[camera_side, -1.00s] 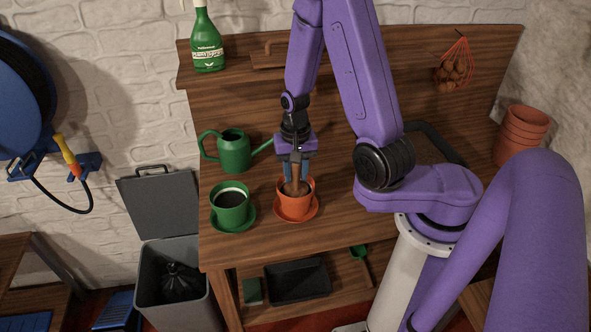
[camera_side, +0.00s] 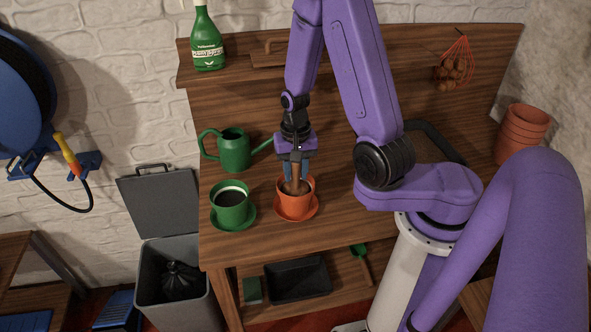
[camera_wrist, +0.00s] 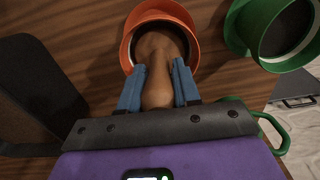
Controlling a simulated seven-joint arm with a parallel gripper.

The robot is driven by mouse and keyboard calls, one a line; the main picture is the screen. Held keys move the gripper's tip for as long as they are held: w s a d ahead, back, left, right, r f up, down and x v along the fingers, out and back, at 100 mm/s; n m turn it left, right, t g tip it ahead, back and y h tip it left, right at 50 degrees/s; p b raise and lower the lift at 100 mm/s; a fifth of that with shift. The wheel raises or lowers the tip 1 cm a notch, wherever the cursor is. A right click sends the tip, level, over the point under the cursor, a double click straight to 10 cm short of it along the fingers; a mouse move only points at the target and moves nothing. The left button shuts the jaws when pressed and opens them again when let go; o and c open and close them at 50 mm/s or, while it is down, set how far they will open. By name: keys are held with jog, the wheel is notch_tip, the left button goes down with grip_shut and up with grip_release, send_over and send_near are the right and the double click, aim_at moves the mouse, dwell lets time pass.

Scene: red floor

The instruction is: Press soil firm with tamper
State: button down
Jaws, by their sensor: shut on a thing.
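The brown wooden tamper (camera_side: 297,172) stands roughly upright in the orange pot (camera_side: 294,205), its lower end inside the rim. My gripper (camera_side: 295,170) is shut on the tamper just above the pot. The wrist view shows the blue fingers of my gripper (camera_wrist: 160,76) on either side of the tamper (camera_wrist: 157,88), which reaches into the orange pot (camera_wrist: 127,42). A little dark soil (camera_side: 287,187) shows beside the tamper in the side view. The tamper hides most of the soil, so I cannot tell whether its end touches it.
A green pot (camera_side: 231,214) of dark soil stands just left of the orange pot. A green watering can (camera_side: 234,151) is behind, its spout pointing toward my gripper. Stacked orange pots (camera_side: 521,135) stand at the right. The bench (camera_side: 260,250) is clear in front.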

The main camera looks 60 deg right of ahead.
jog(key=shift+r, duration=0.1)
jog(key=shift+r, duration=4.4)
